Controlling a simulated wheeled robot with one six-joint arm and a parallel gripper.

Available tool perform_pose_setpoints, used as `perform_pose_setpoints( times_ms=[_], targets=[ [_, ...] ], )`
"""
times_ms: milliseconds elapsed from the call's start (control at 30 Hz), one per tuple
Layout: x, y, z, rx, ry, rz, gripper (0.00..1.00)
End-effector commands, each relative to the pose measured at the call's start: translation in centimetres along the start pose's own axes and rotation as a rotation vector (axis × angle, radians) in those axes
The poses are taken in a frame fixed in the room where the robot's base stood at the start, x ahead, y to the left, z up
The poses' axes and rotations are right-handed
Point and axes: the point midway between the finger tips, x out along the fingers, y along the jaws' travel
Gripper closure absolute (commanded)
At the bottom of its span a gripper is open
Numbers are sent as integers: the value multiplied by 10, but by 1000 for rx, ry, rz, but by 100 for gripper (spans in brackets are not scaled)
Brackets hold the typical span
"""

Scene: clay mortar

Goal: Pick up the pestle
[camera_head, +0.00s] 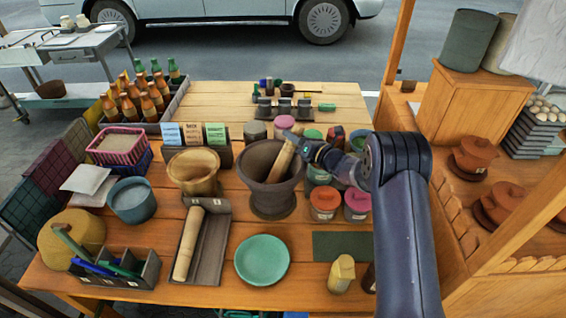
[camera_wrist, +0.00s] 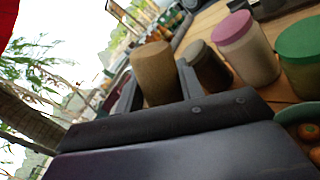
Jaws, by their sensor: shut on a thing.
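A wooden pestle (camera_head: 283,159) leans at a tilt in the dark clay mortar (camera_head: 273,198), its lower end hidden inside the bowl. My gripper (camera_head: 294,139) comes from the right and is shut on the pestle's upper part. In the wrist view the brown rounded pestle (camera_wrist: 156,72) sits between the two dark fingers of my gripper (camera_wrist: 158,90). A second, paler pestle (camera_head: 188,243) lies in a grey tray (camera_head: 210,250) to the front left, away from my gripper.
A wooden mortar (camera_head: 194,170) stands just left of the clay one. Lidded jars (camera_head: 325,203) crowd the right side under my arm. A green plate (camera_head: 262,260) lies in front. Bottles (camera_head: 135,100) stand at the back left; the far tabletop is partly bare.

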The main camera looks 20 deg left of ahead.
Motion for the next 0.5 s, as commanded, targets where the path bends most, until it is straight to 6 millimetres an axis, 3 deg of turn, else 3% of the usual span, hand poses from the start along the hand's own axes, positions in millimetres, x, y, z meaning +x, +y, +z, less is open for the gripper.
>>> perform_pose_setpoints(
  times_ms=[300, 500],
  targets=[
    [0, 0, 0, 0, 0, 0, 100],
    [0, 0, 1, -1, -2, 1, 100]
  ],
)
